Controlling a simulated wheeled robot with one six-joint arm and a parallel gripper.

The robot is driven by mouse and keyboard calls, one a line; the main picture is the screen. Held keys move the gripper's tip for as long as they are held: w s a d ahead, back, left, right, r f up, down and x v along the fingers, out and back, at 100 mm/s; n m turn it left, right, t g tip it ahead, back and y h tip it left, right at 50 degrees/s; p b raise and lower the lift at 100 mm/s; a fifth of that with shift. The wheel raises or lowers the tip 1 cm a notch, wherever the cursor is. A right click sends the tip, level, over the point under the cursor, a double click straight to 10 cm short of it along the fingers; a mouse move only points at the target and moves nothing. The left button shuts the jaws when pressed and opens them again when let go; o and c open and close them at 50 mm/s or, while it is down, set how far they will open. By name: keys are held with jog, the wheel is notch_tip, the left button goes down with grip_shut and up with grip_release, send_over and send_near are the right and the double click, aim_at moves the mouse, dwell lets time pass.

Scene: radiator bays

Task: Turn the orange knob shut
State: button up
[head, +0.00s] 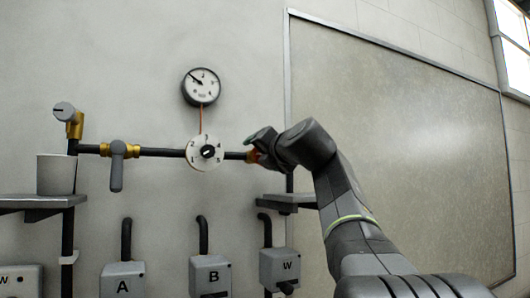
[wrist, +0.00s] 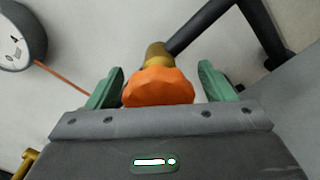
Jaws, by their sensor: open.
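The orange knob (wrist: 158,87) has a scalloped edge and sits on a brass fitting (wrist: 157,55) in the wrist view. My gripper (wrist: 160,86) is open, with one green finger on each side of the knob and a visible gap on both sides. In the head view, only a small piece of the orange knob (head: 253,156) shows at the right end of the black pipe (head: 163,152). My gripper (head: 262,138) and wrist hide the rest of it. I cannot tell how far the knob is turned.
A white numbered dial (head: 206,153) sits on the pipe, with a round gauge (head: 201,86) above. A grey-handled valve (head: 117,165) and a white cup (head: 56,174) on a shelf are at left.

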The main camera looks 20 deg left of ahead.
jog(key=shift+c, duration=0.5)
jog(key=c, duration=0.9)
jog(key=shift+m, duration=0.4)
jog(key=o, duration=1)
jog(key=b+v, duration=0.3)
jog(key=v, duration=1)
jog(key=shift+s+d, duration=0.25)
jog(key=shift+s, duration=0.05)
